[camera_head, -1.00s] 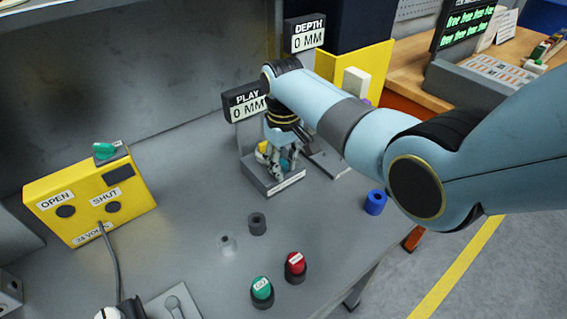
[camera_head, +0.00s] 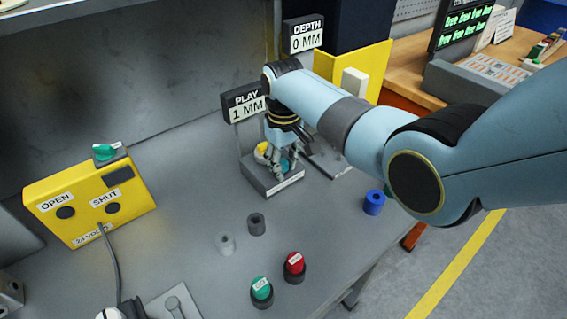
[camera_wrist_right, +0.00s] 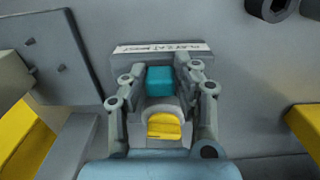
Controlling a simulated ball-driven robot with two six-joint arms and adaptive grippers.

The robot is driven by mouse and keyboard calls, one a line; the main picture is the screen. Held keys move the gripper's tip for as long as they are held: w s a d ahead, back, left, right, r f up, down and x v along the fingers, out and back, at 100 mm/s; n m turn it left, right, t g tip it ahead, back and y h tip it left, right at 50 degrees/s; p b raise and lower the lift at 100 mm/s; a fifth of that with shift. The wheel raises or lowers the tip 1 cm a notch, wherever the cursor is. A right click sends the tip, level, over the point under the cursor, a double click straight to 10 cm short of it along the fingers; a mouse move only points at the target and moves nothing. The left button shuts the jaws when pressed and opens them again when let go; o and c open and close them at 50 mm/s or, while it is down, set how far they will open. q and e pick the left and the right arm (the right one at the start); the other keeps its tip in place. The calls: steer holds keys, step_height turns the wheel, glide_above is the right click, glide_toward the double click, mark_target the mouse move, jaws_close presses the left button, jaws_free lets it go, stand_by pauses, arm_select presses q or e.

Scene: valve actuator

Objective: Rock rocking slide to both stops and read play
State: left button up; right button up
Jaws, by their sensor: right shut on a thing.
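My right gripper (camera_head: 280,168) reaches down onto a small grey fixture (camera_head: 272,188) on the bench. In the right wrist view its fingers (camera_wrist_right: 160,88) are closed around a teal block (camera_wrist_right: 160,80), which I take to be the rocking slide. A yellow rounded part (camera_wrist_right: 163,126) sits in the fixture beside the block. A white label (camera_wrist_right: 160,47) runs along the fixture's edge; I cannot read it fully. The PLAY display (camera_head: 246,105) behind reads 1 MM. The slide's exact tilt is hidden by the fingers.
The DEPTH display (camera_head: 305,38) reads 0 MM. A yellow OPEN/SHUT box (camera_head: 88,197) stands left.

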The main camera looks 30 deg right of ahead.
steer(key=shift+w+d+r, duration=0.1)
stand_by(0.7)
steer(key=shift+a+p, duration=0.2)
steer(key=shift+p, duration=0.35)
stand_by(0.5)
steer(key=o, duration=1.1)
step_height(320, 180, up, 12)
steer(key=shift+f, duration=0.1)
